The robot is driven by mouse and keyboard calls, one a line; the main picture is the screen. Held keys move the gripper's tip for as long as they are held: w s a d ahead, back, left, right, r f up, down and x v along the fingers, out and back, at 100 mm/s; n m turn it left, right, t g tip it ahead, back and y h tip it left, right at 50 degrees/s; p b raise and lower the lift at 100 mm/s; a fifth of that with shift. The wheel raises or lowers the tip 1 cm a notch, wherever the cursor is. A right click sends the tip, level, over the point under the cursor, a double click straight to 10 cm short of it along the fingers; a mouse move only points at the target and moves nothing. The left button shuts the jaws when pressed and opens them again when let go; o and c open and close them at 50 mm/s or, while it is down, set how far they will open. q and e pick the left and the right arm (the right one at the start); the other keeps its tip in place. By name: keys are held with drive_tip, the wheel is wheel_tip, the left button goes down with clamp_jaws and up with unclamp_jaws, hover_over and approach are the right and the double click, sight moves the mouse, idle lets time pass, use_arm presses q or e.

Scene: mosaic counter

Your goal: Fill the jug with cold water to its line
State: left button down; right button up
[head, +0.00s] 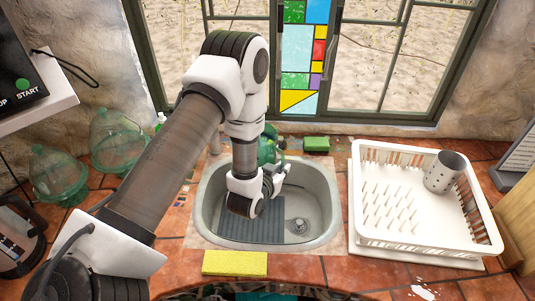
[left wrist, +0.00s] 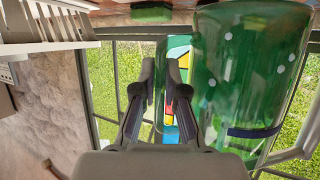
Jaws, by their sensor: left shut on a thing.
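The green glass jug (head: 268,148) shows behind my left arm at the back of the sink, mostly hidden in the head view. In the left wrist view the jug (left wrist: 250,70) is large at the right, see-through with white dots and a dark blue band. My left gripper (left wrist: 164,75) is shut on a narrow green upright part beside the jug body, seemingly its handle. In the head view the left gripper (head: 272,182) is over the sink (head: 318,190). The water level in the jug cannot be made out. My right gripper is not in view.
A white dish rack (head: 440,235) with a grey holed cup (head: 443,172) stands right of the sink. A yellow sponge (head: 235,263) lies in front, a green one (head: 316,144) behind. Green glass vessels (head: 58,175) stand at the left. A stained-glass window is behind.

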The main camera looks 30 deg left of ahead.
use_arm(q)
drive_tip(key=s+d+b, duration=0.1)
drive_tip(key=s+d, duration=0.4)
drive_tip(key=d, duration=0.1)
drive_tip(key=shift+s+d, duration=0.25)
drive_tip(key=shift+d+r, duration=0.1)
drive_tip(key=w+a, duration=0.3)
drive_tip(key=a, duration=0.1)
drive_tip(key=s+d, duration=0.1)
drive_tip(key=d, duration=0.1)
drive_tip(key=s+d+b, duration=0.1)
drive_tip(key=s+d, duration=0.1)
idle(0.6)
